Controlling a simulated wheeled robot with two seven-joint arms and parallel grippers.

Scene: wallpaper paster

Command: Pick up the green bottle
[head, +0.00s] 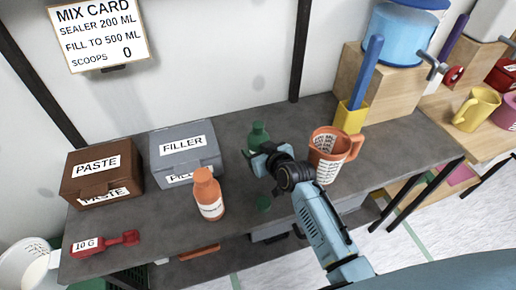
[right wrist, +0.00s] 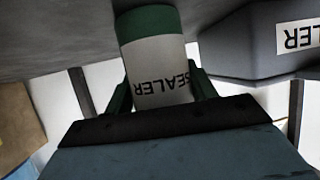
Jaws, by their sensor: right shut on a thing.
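The green bottle (head: 259,132) is upright near the back of the grey table, right of the grey filler box. Its upper part shows in the head view; my gripper hides much of the rest. In the right wrist view, which is upside down, the bottle (right wrist: 160,70) has a white SEALER label and sits between the fingers. My right gripper (head: 262,157) is shut on it, and its fingers show at both sides of the label in the wrist view (right wrist: 163,92). I cannot tell whether the bottle touches the table. My left gripper is not in view.
An orange measuring cup (head: 324,158) stands close right of my gripper. An orange bottle (head: 208,195), a green cap (head: 264,203), a grey filler box (head: 185,150), a brown paste box (head: 103,172) and a red scoop (head: 105,243) are on the table (head: 155,225).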

